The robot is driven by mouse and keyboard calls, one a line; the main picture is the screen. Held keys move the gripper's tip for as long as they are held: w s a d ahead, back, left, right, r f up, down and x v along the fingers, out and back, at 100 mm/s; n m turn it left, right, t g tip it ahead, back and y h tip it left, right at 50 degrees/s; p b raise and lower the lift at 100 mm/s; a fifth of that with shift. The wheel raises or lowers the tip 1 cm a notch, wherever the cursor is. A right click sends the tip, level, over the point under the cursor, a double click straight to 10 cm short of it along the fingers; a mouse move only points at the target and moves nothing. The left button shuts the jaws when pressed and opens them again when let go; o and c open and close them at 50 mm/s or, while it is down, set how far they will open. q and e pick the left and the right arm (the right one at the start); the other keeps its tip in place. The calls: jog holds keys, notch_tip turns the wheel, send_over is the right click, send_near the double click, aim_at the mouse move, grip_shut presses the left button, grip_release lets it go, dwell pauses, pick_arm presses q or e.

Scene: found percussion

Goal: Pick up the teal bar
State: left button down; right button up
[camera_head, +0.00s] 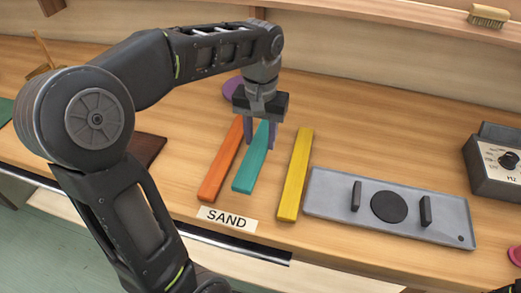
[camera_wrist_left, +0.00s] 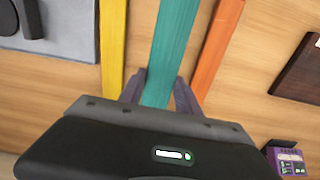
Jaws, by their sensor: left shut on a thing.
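The teal bar (camera_head: 252,170) lies between an orange bar (camera_head: 221,165) on its left and a yellow bar (camera_head: 295,175) on its right in the head view. My left gripper (camera_head: 262,135) reaches down over the bar's far part and is shut on it, one finger on each side. In the left wrist view the teal bar (camera_wrist_left: 172,50) runs between the two purple-grey fingers (camera_wrist_left: 160,92). I cannot tell whether the bar touches the table. My right gripper is not clearly in view; only a dark bit shows at the bottom right corner.
A "SAND" label (camera_head: 227,219) lies in front of the bars. A grey plate (camera_head: 330,205) with two upright posts and a dark disc is on the right. A dial box (camera_head: 497,160) stands at the far right.

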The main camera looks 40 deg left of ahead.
pick_arm(q)
jog(key=shift+r, duration=1.4)
